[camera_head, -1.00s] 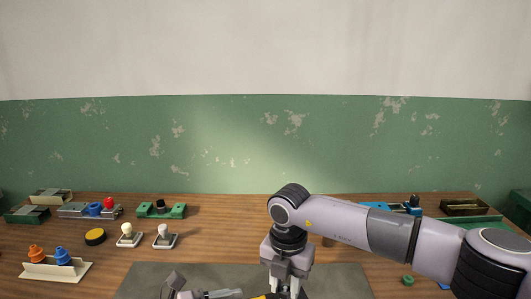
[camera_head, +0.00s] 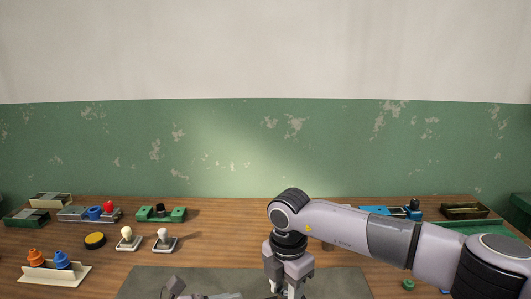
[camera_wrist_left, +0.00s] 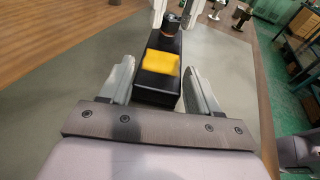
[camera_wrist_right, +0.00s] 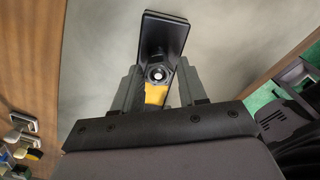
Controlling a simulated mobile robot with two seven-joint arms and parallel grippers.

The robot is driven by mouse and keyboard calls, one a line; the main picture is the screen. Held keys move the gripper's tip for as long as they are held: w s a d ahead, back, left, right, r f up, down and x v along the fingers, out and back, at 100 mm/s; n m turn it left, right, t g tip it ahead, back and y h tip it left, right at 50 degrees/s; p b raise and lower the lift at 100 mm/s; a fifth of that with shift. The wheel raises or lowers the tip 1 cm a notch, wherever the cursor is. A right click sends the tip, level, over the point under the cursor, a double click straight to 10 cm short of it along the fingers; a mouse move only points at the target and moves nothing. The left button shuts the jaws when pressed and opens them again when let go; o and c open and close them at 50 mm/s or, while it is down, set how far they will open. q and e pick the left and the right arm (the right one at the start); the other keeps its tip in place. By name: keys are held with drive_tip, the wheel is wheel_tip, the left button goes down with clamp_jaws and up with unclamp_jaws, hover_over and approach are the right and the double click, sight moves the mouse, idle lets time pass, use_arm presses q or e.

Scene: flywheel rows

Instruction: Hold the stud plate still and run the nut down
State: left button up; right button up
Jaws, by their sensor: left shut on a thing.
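The stud plate is a black block with a yellow patch (camera_wrist_left: 160,66) on top. It lies between the fingers of my left gripper (camera_wrist_left: 158,88), which is shut on it. At its far end in the left wrist view stands a dark stud with a copper-coloured nut (camera_wrist_left: 170,27) low on it. My right gripper (camera_wrist_right: 160,80) comes from above, its fingers apart on either side of the stud. The right wrist view looks down on the stud end (camera_wrist_right: 158,72), with a gap showing to each finger. In the head view the plate is below the frame.
A grey mat (camera_head: 345,283) covers the front of the wooden table. At the left stand a holder with orange and blue cones (camera_head: 55,272), a yellow-topped disc (camera_head: 94,240) and two white-knobbed pieces (camera_head: 127,238). Green and blue fixtures stand at the back right, partly behind my right arm.

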drive_tip(key=shift+r, duration=1.5)
drive_tip(key=o, duration=0.6)
drive_tip(key=shift+c, duration=0.2)
drive_tip(key=c, duration=0.5)
